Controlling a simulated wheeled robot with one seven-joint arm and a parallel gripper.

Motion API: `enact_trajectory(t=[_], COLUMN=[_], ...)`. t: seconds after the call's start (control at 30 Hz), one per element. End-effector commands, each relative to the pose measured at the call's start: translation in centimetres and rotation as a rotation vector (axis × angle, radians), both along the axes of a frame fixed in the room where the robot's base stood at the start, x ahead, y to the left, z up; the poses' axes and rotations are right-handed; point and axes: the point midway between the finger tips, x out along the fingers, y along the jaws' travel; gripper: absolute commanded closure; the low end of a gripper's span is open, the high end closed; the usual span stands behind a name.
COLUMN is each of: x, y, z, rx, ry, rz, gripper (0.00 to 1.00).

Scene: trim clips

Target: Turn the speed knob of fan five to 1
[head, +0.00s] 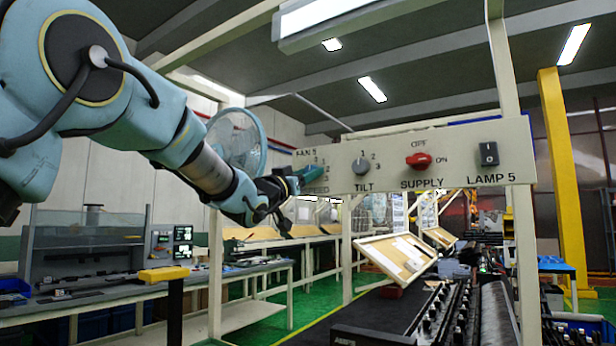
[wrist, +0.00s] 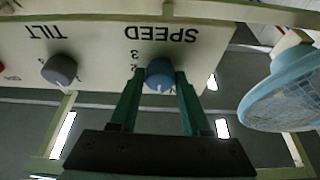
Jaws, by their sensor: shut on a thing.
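The blue-grey speed knob (wrist: 160,75) is on a cream panel (head: 340,183) under the upside-down word SPEED in the wrist view. The panel reads FAN 5 at its left end in the head view. My gripper (head: 287,183) has its green fingers shut on the knob, one on each side, also in the wrist view (wrist: 158,80). In the head view my gripper hides the knob and part of its scale. In the wrist view the figures 3 and 2 show left of the knob. I cannot tell which figure its pointer faces.
On the same panel are a grey TILT knob (head: 361,166), a red SUPPLY knob (head: 418,160) and a black LAMP 5 switch (head: 488,154). A blue fan (head: 238,143) stands close behind my arm. A tilted board (head: 398,258) and a dark bench lie below the panel.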

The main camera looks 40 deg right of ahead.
Motion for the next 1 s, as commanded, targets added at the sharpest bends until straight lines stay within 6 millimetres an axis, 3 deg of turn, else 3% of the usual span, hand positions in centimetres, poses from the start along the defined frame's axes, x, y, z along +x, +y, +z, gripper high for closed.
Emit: enact_trajectory(t=[0.6,1.0], x=[0.36,0.37], y=[0.08,0.10], z=[0.05,0.16], rx=[0.113,0.158], ry=[-0.433,-0.602], rz=[0.001,0.001], gripper=[1.00,1.00])
